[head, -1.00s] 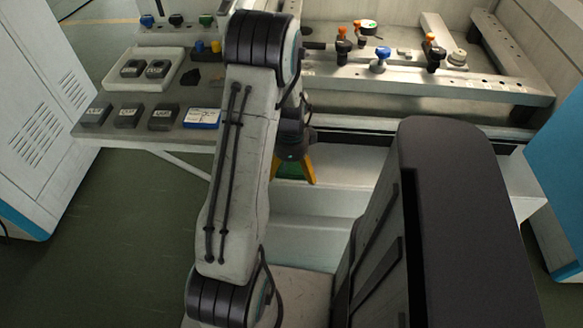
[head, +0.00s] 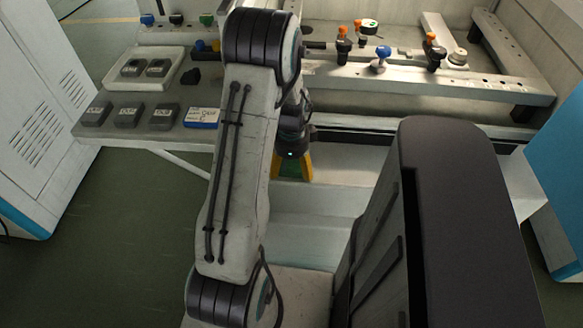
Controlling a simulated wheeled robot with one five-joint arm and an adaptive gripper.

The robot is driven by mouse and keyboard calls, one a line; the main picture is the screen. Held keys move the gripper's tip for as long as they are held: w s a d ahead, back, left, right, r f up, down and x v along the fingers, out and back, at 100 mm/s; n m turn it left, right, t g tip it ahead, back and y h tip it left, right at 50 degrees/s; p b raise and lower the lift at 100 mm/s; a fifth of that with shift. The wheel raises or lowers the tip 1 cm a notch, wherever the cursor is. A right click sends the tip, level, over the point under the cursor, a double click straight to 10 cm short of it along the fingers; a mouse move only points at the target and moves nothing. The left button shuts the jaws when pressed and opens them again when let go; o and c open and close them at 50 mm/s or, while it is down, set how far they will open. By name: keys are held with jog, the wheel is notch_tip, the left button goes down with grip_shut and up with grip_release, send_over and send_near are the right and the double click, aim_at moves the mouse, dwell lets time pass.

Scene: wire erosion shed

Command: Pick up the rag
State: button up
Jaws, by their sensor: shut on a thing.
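My gripper (head: 293,177) hangs point down in front of the bench, with two yellow fingers.
A grey side table (head: 87,130) at left carries several dark blocks, a blue-edged label block (head: 201,118) and a white tray (head: 178,58). A metal frame (head: 420,76) with knobs stands behind at right. Cabinets flank both sides.

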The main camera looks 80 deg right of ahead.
aim_at(292, 167)
notch_tip(292, 167, up, 4)
jog(key=shift+f, duration=0.1)
jog(key=s+a+r, duration=0.2)
jog(key=s+r, duration=0.4)
jog(key=s, duration=0.5)
jog(key=shift+s+a+r, duration=0.2)
jog(key=shift+r, duration=0.1)
jog(key=o, duration=0.6)
jog(key=c, duration=0.4)
jog(key=shift+c, duration=0.3)
